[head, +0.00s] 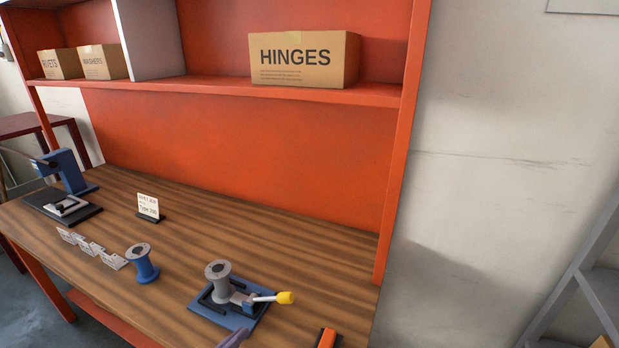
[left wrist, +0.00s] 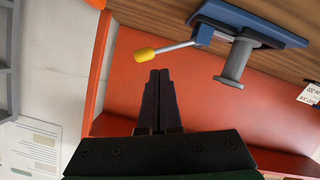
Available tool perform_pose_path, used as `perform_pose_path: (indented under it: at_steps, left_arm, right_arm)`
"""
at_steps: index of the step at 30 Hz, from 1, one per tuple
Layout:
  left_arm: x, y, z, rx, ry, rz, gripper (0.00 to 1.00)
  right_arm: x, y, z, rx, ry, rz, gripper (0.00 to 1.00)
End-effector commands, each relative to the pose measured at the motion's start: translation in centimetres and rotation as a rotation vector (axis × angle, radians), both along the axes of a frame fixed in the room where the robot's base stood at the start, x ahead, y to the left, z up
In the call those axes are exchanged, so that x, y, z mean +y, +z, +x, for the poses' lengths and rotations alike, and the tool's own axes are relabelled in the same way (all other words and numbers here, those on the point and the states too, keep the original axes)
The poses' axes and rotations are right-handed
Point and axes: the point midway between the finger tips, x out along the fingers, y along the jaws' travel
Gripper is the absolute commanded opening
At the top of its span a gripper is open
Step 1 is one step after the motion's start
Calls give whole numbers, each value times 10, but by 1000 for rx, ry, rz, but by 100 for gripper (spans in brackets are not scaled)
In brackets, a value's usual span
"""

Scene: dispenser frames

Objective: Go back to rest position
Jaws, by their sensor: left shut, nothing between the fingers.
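My left gripper (head: 234,339) shows only as a dark purple-grey tip at the bottom edge of the head view, in front of the clamp fixture (head: 230,314). In the left wrist view my left gripper (left wrist: 160,73) has its two dark fingers together, with nothing between them. That view is turned upside down, and the fingers are apart from the fixture (left wrist: 252,22) and its yellow-tipped lever (left wrist: 146,54). My right gripper is in neither view.
On the wooden bench (head: 180,200) stand a grey spool (head: 218,283) on the fixture, a blue spool (head: 142,264), several small cards (head: 90,248), a sign (head: 148,206) and a blue press (head: 70,175). An orange-and-black item (head: 327,338) is at the front. A HINGES box (head: 303,58) sits on the shelf.

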Motion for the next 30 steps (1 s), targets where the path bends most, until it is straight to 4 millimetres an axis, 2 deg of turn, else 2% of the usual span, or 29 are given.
perform_pose_path:
  at_steps: [3,6,12,16,24,26,29,30]
  left_arm:
    - [9,-36,-15,205,-21,187,0]
    - [21,-59,-33,365,-37,314,0]
    - [45,-85,-76,644,-57,485,0]
    - [59,-91,-108,817,-70,564,0]
    - [57,-196,-100,871,-93,572,0]
    - [57,-223,-103,882,-98,574,0]
    - [57,-271,-112,902,-107,577,0]
    - [58,-293,-119,912,-112,578,0]
  right_arm:
    - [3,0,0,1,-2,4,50]
    - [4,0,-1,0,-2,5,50]
    - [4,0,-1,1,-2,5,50]
    - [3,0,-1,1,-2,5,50]
    - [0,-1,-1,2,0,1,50]
    - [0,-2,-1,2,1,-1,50]
    - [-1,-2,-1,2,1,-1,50]
    - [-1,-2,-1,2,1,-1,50]
